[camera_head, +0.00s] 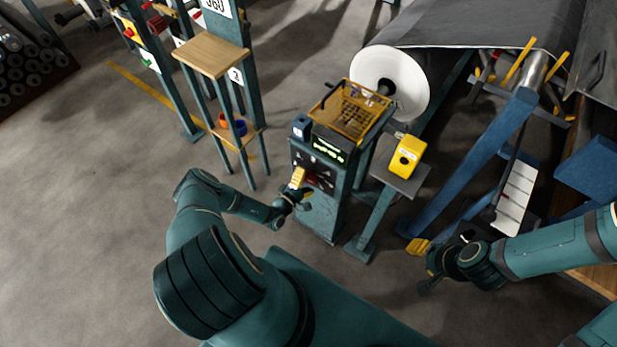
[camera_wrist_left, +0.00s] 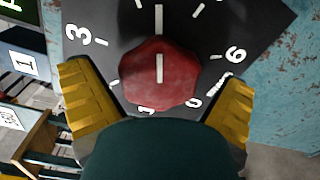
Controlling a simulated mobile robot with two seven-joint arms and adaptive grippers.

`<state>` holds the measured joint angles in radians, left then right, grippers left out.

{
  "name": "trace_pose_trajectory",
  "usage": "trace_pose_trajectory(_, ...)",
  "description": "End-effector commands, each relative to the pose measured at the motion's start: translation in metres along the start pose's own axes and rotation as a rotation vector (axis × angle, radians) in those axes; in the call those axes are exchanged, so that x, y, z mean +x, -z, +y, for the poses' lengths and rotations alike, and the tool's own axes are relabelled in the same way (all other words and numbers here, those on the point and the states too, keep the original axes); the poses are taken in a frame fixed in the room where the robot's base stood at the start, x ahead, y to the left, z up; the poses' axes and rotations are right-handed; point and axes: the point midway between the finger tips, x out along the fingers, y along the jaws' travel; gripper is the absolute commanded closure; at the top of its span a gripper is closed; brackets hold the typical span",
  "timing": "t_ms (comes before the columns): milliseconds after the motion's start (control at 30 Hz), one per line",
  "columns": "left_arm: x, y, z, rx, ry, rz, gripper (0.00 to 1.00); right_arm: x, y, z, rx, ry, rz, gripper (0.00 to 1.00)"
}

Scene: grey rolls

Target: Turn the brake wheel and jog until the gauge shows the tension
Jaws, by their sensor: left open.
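A teal console (camera_head: 322,215) stands at the centre with a small lit green display (camera_head: 328,149), its reading too small to tell. On its dark panel is a red faceted knob (camera_wrist_left: 160,75) with a white line pointing up in the left wrist view. A dial (camera_wrist_left: 115,30) with white numbers, including 3 and 6, surrounds it. I cannot tell if this knob is the brake wheel. My left gripper (camera_head: 303,187) is at the panel, open, with its yellow fingers on either side of the knob and apparently apart from it. My right gripper (camera_head: 432,272) hangs to the right, away from the console.
A yellow mesh guard (camera_head: 350,108) tops the console. A yellow box (camera_head: 406,157) sits on a stand at its right. Behind is a large roll (camera_head: 390,80) with a white face. A rack with a wooden shelf (camera_head: 211,54) stands left. The floor at left is clear.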

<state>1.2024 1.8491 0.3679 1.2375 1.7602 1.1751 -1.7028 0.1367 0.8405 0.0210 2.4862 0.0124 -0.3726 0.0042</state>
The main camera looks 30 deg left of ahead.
Motion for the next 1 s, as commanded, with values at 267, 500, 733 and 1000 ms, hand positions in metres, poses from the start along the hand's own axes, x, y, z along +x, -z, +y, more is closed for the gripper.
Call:
trace_pose_trajectory(267,-0.053,0.001,0.000,-0.003,0.003,0.004,0.00,0.000,0.000,0.000,0.000,0.000,0.000,0.53)
trace_pose_trajectory(500,-0.095,0.001,0.000,-0.001,0.001,0.003,0.00,0.000,0.000,0.000,0.000,0.000,0.000,0.53)
trace_pose_trajectory(733,-0.111,0.000,0.000,-0.001,0.001,0.001,0.00,0.000,0.000,0.000,0.000,0.000,0.000,0.53)
trace_pose_trajectory(1000,-0.112,0.000,0.000,-0.001,0.001,0.001,0.00,0.000,0.000,0.000,0.000,0.000,0.000,0.53)
